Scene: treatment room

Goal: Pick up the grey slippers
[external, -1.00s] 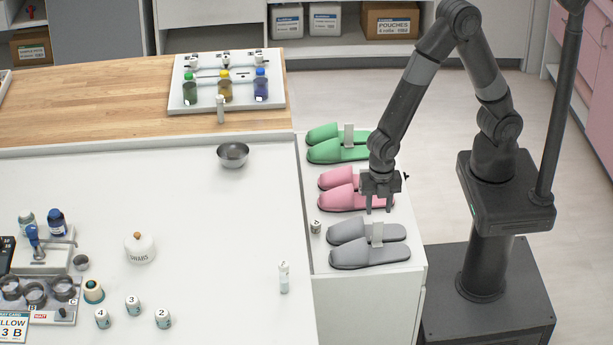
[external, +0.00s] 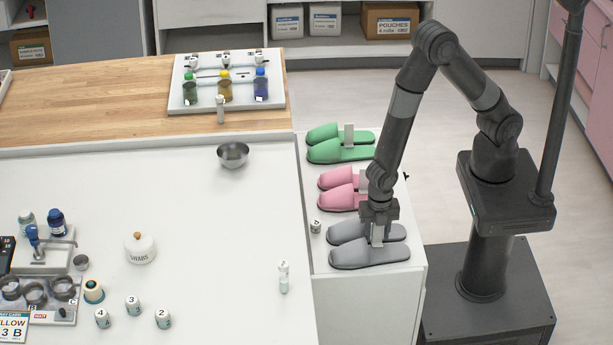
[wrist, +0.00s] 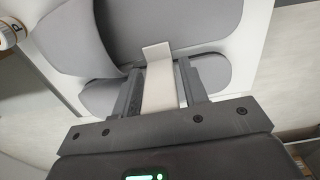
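The grey slippers (external: 362,254) lie side by side at the front end of a white side surface, toes to the left. A pale upright tab (external: 377,234) stands between them. My gripper (external: 379,238) points down over this tab, one finger on each side. In the wrist view, the tab (wrist: 160,85) is between the two fingers (wrist: 161,88), with little or no gap showing. I cannot tell whether the fingers press on it. The slippers (wrist: 85,38) still rest on the surface, partly hidden by the gripper.
Pink slippers (external: 343,197) lie just behind the grey pair, with green slippers (external: 335,152) further back. A small labelled vial (external: 315,227) stands left of the grey pair. The white table (external: 220,250) is to the left, with a steel bowl (external: 233,155) on it.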

